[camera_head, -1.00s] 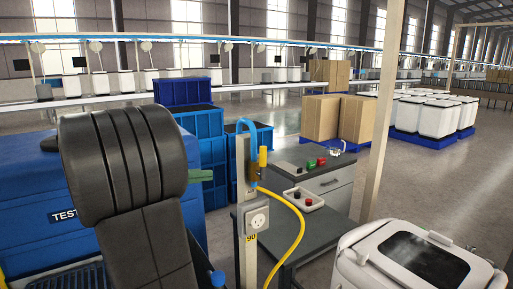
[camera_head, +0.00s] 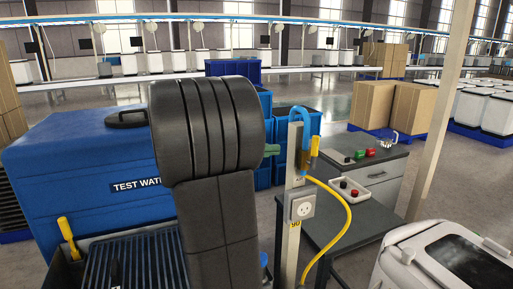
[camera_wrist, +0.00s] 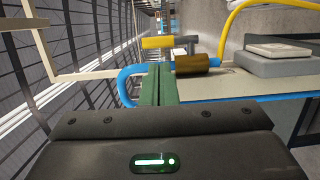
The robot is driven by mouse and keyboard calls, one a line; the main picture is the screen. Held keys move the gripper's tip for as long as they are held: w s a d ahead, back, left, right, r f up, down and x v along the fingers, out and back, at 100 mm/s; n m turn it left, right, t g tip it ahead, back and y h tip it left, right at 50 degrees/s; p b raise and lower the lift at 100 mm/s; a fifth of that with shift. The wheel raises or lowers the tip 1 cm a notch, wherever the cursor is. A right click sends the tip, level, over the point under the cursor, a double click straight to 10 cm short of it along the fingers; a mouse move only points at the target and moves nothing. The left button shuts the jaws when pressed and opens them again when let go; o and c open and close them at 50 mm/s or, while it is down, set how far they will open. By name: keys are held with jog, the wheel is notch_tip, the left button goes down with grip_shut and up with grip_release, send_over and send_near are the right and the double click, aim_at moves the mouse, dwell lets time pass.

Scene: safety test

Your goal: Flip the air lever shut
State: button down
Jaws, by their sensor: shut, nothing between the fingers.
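The air lever (camera_head: 314,146) is a yellow handle beside a blue looped hose at the top of a pale post (camera_head: 291,160). In the head view it points upward. In the wrist view a yellow handle (camera_wrist: 157,42) lies across the upper middle, with a brass-coloured cylinder (camera_wrist: 192,65) below and right of it. My gripper (camera_head: 271,150) has green fingers, shut and empty, just left of the post in the head view. In the wrist view the gripper (camera_wrist: 155,82) overlaps the blue hose (camera_wrist: 128,82); whether it touches is unclear. My arm hides part of the area left of the post.
A blue test water tank (camera_head: 60,160) stands left, with another yellow handle (camera_head: 68,238) at its front. A grey bench (camera_head: 385,188) holds buttons. A white bin (camera_head: 415,250) stands front right.

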aim_at(317, 140)
jog(key=d, duration=0.2)
jog(key=d+p, duration=0.1)
jog(key=d, duration=0.2)
jog(key=w+d+p, duration=0.1)
jog(key=d, duration=0.2)
jog(key=shift+w+d+f, duration=0.1)
jog(key=shift+d, duration=0.05)
jog(key=shift+w+d+r+y+p, duration=0.1)
jog(key=shift+d+r+y+p, duration=0.15)
jog(key=shift+y+p, duration=0.3)
jog(key=d, duration=0.1)
jog(key=y, duration=0.1)
jog(key=w+d+r+y, duration=0.1)
jog(key=shift+d+n+g+y, duration=0.25)
jog(key=shift+d+n+g, duration=0.05)
jog(key=shift+d+g, duration=0.1)
jog(key=shift+w+d+y, duration=0.15)
jog(key=shift+d+y, duration=0.1)
jog(key=shift+y, duration=0.25)
jog(key=shift+w+d+f, duration=0.1)
jog(key=shift+d, duration=0.2)
dwell(0.3)
